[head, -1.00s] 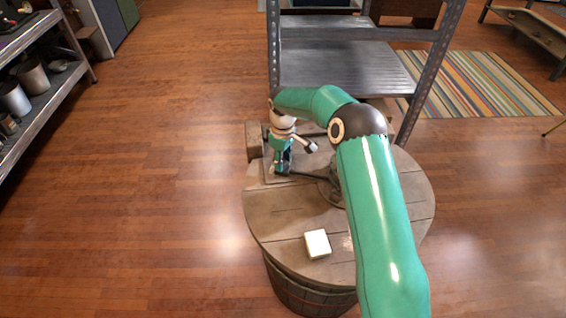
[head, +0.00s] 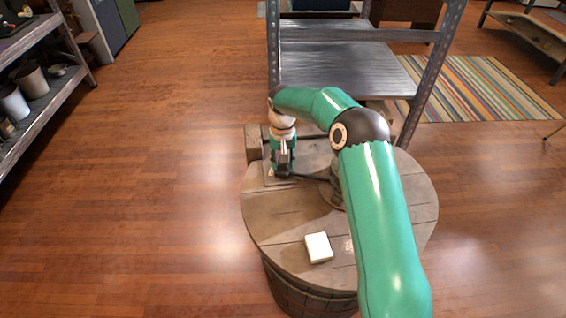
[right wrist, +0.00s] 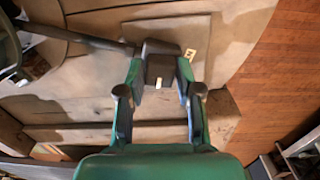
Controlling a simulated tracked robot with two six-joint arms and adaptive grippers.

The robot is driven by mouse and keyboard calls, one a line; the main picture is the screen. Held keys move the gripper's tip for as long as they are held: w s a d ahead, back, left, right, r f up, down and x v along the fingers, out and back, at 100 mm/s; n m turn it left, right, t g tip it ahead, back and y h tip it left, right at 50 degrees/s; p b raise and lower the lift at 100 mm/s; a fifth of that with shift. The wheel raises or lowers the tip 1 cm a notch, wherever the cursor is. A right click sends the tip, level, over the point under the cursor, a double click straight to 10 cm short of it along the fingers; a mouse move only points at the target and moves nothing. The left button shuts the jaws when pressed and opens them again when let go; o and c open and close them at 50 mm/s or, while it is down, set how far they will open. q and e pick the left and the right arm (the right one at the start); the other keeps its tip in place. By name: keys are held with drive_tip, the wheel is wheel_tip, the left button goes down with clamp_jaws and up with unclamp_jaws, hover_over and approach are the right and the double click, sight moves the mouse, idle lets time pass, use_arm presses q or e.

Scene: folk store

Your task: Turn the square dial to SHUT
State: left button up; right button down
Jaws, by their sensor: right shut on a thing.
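The square dial (right wrist: 160,66) is a dark block on a flat plate (right wrist: 205,27) in the right wrist view. A pale mark shows on its near side. A small light label with dark marks (right wrist: 188,57) lies on the plate to its right; I cannot read it. My right gripper (right wrist: 158,77) is shut on the dial, one green finger on each side. In the head view my right gripper (head: 283,170) points down at the plate on the left part of the barrel top (head: 285,225), and mostly hides the dial. My left gripper is out of view.
A small white block (head: 318,247) lies at the front of the barrel top. A wooden block (head: 253,143) stands beside the plate, and a dark bar runs across near the gripper. A metal shelf (head: 350,65) stands right behind. The floor left is clear.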

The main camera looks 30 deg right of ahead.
drive_tip(key=shift+w+r+m, duration=0.1)
drive_tip(key=shift+m, duration=0.6)
drive_tip(key=c, duration=0.8)
unclamp_jaws()
drive_tip(key=shift+o, duration=0.2)
wheel_tip(320, 180, up, 12)
